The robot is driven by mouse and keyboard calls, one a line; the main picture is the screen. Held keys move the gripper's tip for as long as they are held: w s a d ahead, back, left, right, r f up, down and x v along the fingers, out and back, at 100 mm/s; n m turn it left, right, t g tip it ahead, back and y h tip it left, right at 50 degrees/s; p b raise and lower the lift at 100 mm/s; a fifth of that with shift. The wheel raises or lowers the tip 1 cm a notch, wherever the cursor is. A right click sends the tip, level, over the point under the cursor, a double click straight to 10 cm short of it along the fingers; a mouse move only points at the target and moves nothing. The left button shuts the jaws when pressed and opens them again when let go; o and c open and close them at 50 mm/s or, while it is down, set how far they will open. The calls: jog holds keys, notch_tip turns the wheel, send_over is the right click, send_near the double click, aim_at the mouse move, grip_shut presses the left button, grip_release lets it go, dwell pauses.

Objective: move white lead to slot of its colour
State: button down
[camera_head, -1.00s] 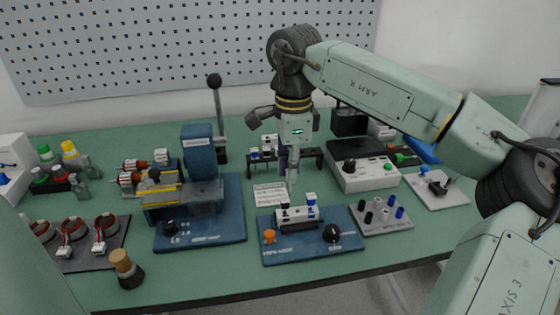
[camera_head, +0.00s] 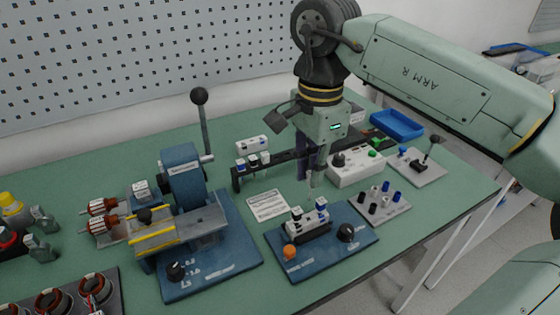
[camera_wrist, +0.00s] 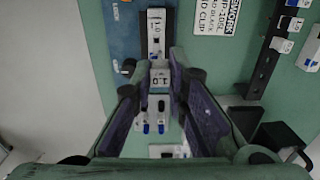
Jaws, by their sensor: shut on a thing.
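My gripper (camera_head: 311,178) hangs pointing down, behind the blue test base (camera_head: 362,238). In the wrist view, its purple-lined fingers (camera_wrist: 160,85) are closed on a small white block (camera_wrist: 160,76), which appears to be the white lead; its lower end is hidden. The base carries a white-and-black holder (camera_head: 308,226) with blue-topped pieces on it. Part of this holder also shows just beyond the fingertips in the wrist view (camera_wrist: 156,28). I cannot tell the holder's slot colours. The held block appears above the holder's end; contact is unclear.
A black rack (camera_head: 236,176) with leads stands behind, close to my gripper. A grey plate (camera_head: 383,213) with black, white and blue posts lies to the right, near a white meter box (camera_head: 355,172). A blue press (camera_head: 182,170) stands left, beside a printed card (camera_head: 268,205).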

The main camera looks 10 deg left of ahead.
aim_at(310, 199)
jog(key=shift+s+r, duration=0.1)
jog(key=shift+s, duration=0.15)
jog(key=shift+f+b, duration=1.6)
jog(key=shift+f, duration=0.5)
jog(key=shift+f+b, duration=0.6)
jog(key=shift+f, duration=0.2)
jog(key=shift+s+f+b, duration=0.1)
jog(key=shift+f+b, duration=0.25)
jog(key=shift+f, duration=0.1)
jog(key=shift+f, duration=0.15)
jog(key=shift+f+b, duration=0.4)
jog(key=shift+b, duration=0.05)
